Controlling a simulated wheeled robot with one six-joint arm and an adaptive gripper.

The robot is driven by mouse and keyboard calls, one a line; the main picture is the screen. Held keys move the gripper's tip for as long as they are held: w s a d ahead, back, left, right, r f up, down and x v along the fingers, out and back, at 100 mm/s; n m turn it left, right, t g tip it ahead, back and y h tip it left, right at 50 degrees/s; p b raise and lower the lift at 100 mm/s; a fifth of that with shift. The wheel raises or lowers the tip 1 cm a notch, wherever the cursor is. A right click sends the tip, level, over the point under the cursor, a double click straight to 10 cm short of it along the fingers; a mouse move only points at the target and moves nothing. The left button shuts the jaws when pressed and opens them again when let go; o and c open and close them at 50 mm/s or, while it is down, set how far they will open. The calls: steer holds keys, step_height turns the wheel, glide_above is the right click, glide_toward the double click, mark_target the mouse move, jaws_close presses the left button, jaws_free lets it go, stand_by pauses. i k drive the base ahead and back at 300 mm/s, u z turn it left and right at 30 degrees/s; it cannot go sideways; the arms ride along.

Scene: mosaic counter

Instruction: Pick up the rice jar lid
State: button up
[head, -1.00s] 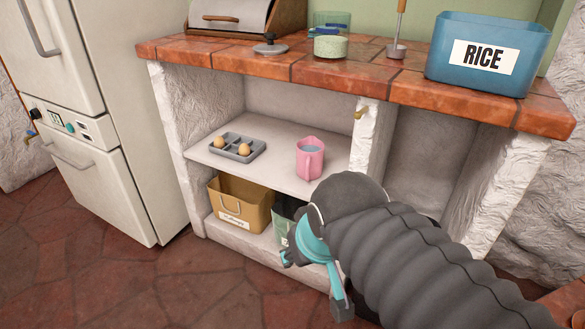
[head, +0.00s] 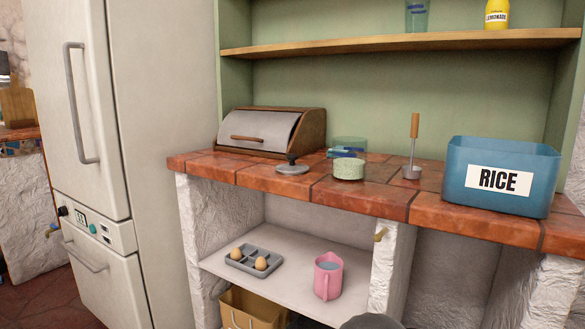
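A round grey lid with a dark knob (head: 292,167) lies flat on the tiled counter, near its front edge and left of the middle. It is the only loose lid I see. The blue container labelled RICE (head: 470,197) stands at the right of the counter, with its top open. My gripper is out of view; only a dark rounded bit of my arm shows at the bottom edge.
A bread box (head: 265,132) stands behind the lid. A pale green speckled pot (head: 349,169), a clear blue-green container (head: 350,145) and a wooden-handled tool (head: 413,146) are to its right. An egg tray (head: 253,262) and pink jug (head: 327,277) sit on the shelf below.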

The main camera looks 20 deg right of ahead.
mark_target(291, 168)
steer(key=u, duration=1.35)
steer(key=i, duration=1.1)
steer(key=z, duration=3.45)
